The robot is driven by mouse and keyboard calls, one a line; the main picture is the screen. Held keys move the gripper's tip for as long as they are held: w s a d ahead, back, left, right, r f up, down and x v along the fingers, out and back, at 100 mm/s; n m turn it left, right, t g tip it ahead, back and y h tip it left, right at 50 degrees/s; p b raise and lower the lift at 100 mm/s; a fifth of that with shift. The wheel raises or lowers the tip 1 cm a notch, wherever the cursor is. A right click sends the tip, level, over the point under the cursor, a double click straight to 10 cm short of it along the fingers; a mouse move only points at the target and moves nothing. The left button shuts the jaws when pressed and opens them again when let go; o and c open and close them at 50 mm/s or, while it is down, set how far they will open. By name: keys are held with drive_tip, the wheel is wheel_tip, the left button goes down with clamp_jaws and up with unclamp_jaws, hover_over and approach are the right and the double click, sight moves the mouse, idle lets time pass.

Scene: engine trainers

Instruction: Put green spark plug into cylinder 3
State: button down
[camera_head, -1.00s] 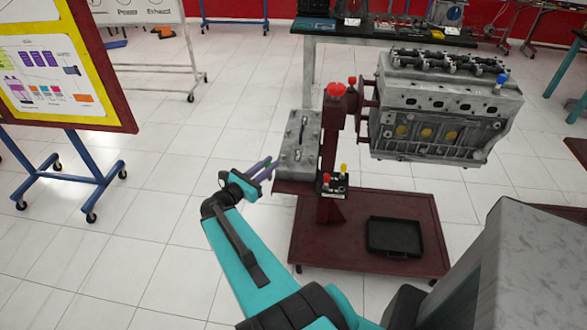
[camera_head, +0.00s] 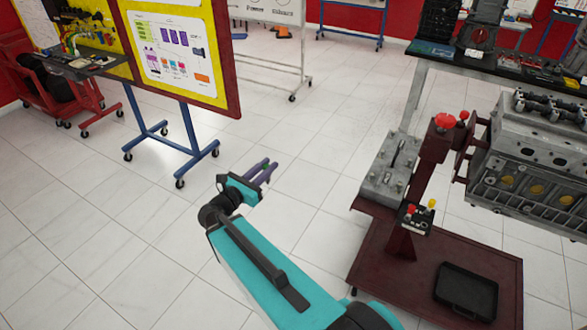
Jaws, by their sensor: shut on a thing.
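My gripper (camera_head: 263,174), with purple fingers on a teal wrist, is held out over open floor, left of the engine stand. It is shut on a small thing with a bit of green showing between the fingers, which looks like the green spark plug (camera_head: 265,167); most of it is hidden. The grey engine block (camera_head: 535,180) hangs on the stand at the right, partly cut off by the picture edge. Its cylinder openings cannot be made out clearly. My gripper is well apart from it.
A small black holder (camera_head: 414,219) with a red plug (camera_head: 410,209) and a yellow plug (camera_head: 431,204) sits on the dark red stand (camera_head: 390,260). A black tray (camera_head: 467,291) lies on its base. A yellow board (camera_head: 226,60) stands at left. The tiled floor between is clear.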

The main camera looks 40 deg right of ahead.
drive_tip(key=w+a+r+n+t+y, duration=0.1)
drive_tip(key=w+a+r+n+t, duration=0.1)
drive_tip(key=a, duration=1.1)
drive_tip(key=w+a+r+n+t+y, duration=0.2)
drive_tip(key=w+a+t, duration=0.2)
drive_tip(key=a, duration=0.8)
drive_tip(key=shift+w+a+r, duration=0.15)
drive_tip(key=shift+w+a, duration=0.15)
drive_tip(key=shift+a, duration=0.1)
drive_tip(key=shift+n, duration=0.3)
